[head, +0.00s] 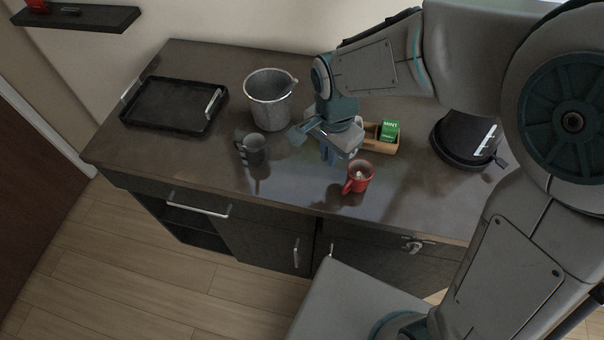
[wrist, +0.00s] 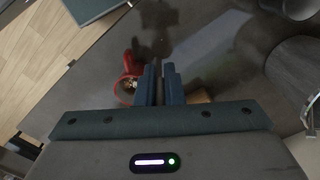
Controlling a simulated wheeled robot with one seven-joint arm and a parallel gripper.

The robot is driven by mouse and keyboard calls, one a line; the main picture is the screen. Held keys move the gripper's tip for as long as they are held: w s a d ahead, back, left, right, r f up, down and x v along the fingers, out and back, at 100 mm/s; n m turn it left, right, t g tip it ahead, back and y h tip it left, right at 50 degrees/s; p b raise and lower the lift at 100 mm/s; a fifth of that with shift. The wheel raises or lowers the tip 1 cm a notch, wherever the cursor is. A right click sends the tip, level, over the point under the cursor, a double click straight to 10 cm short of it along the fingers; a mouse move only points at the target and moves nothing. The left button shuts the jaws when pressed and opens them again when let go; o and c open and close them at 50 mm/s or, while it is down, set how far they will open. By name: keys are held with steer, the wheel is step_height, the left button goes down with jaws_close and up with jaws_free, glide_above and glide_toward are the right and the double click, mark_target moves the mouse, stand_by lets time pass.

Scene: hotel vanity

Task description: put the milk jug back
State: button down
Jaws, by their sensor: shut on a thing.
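A dark grey vessel with a handle (head: 252,150), perhaps the milk jug, stands upright on the counter, left of my gripper (head: 338,155). Part of a dark vessel also shows at the top right of the wrist view (wrist: 291,8). My gripper points down over the counter, apart from that vessel. In the wrist view its blue fingers (wrist: 161,86) are close together, with a narrow gap. What they hold is hidden. A red mug (head: 359,178) with something pale in it stands just in front of my gripper. It also shows left of the fingers in the wrist view (wrist: 126,90).
A metal bucket (head: 267,103) stands behind the grey vessel. A black tray (head: 150,112) lies at the far left. A wooden caddy (head: 382,147) with a green mint box (head: 389,131) is behind my gripper. The counter's front left is clear.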

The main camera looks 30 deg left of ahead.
steer(key=shift+d+r+n+b, duration=0.5)
steer(key=shift+d+r+n, duration=0.2)
steer(key=shift+d+n, duration=0.45)
steer(key=p, duration=0.3)
glide_above(289, 185)
step_height(289, 185, down, 7)
steer(key=shift+r, duration=0.15)
steer(key=shift+a+f+p, duration=0.1)
steer(key=shift+f+p, duration=0.35)
steer(key=shift+f, duration=1.5)
steer(key=shift+f+b, duration=0.3)
steer(key=c, duration=1.5)
jaws_free()
steer(key=shift+r, duration=0.1)
steer(key=shift+c, duration=0.2)
